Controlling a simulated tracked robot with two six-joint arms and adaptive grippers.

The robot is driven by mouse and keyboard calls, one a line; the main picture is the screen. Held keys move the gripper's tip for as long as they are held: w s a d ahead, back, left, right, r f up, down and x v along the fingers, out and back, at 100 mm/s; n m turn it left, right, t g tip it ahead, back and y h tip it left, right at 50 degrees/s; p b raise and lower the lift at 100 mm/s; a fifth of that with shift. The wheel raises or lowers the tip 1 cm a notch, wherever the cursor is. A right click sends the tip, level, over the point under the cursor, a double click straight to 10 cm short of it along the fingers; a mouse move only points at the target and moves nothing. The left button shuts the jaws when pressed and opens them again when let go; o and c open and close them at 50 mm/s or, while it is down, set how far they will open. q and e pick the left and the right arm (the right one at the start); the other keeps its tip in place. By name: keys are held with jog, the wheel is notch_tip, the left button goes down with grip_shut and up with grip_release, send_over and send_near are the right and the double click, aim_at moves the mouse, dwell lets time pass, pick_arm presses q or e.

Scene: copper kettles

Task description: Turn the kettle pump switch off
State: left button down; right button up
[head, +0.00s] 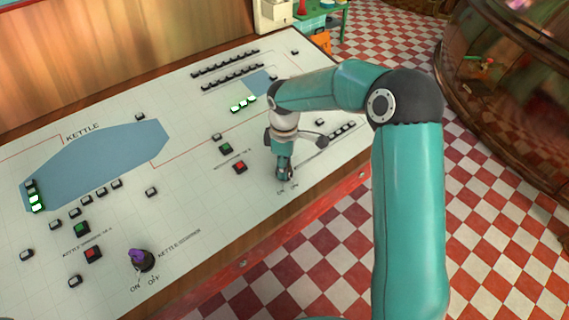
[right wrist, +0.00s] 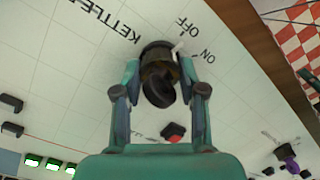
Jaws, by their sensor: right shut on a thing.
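The kettle pump switch is a black rotary knob (right wrist: 158,62) in the right wrist view, with OFF and ON printed beside it and a label starting "KETTLE". A small white pointer on it faces the ON/OFF side; I cannot tell exactly which mark it meets. My right gripper (head: 284,175) is down at this switch on the panel, by the ON/OFF print, and hides most of it in the head view. In the right wrist view its two fingers (right wrist: 160,92) are shut on the knob from both sides. My left gripper is not in view.
The white control panel (head: 190,200) slopes across the counter. A purple-topped switch (head: 139,258) stands front left. Red (head: 240,167) and green (head: 225,149) buttons sit left of my gripper. Green lights (head: 243,104) glow behind it. A red counter edge borders the checkered floor.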

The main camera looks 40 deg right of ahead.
dwell(0.7)
jog(key=o, duration=1.1)
jog(key=shift+o, duration=0.2)
notch_tip(320, 180, up, 12)
jog(key=shift+f, duration=0.1)
